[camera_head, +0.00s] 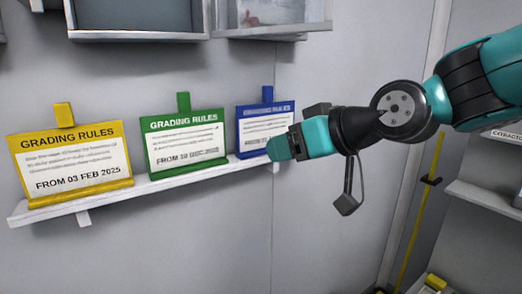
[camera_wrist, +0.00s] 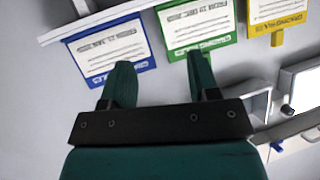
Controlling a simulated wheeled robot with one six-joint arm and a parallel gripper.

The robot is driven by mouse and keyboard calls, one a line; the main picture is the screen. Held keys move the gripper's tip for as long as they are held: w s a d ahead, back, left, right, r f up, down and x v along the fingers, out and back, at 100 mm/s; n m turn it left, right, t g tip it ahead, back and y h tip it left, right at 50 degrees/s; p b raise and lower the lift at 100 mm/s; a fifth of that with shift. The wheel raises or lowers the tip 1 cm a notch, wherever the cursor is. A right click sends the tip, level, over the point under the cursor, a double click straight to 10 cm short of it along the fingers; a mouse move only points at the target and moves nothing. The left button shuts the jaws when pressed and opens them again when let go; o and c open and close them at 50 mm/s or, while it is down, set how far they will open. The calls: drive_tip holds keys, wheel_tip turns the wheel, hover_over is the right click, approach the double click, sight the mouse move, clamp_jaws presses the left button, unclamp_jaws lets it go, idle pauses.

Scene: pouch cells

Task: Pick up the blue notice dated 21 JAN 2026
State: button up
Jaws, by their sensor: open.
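The blue notice (camera_head: 266,128) headed GRADING RULES stands at the right end of a wall shelf, with a blue tab on top. My gripper (camera_head: 278,149) is in front of the notice's lower right corner. In the wrist view, my open gripper (camera_wrist: 161,72) has one finger overlapping the blue notice's edge and the other over the green notice; nothing is held between them.
The green notice (camera_head: 186,142) stands in the shelf's middle, close beside the blue one. The yellow notice (camera_head: 72,161), FROM 03 FEB 2025, stands at the left. The narrow shelf (camera_head: 110,196) runs below them. Grey bins (camera_head: 138,35) hang above. Wall below is clear.

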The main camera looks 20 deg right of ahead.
sight(270, 89)
drive_tip(key=w+d+r+m+t+h+b, duration=0.1)
drive_tip(key=w+d+r+t, duration=0.5)
drive_tip(key=r, duration=0.1)
drive_tip(key=p+x, duration=0.1)
drive_tip(key=x, duration=0.2)
drive_tip(key=p+x, duration=0.2)
drive_tip(key=x, duration=0.2)
drive_tip(key=p+x, duration=0.2)
drive_tip(key=x, duration=0.2)
drive_tip(key=shift+w+d+r, duration=0.1)
drive_tip(key=shift+w+d, duration=0.1)
drive_tip(key=shift+d, duration=0.15)
drive_tip(key=p+x, duration=0.4)
drive_tip(key=x, duration=0.1)
drive_tip(key=shift+w+d+r, duration=0.15)
drive_tip(key=shift+w, duration=0.25)
clamp_jaws()
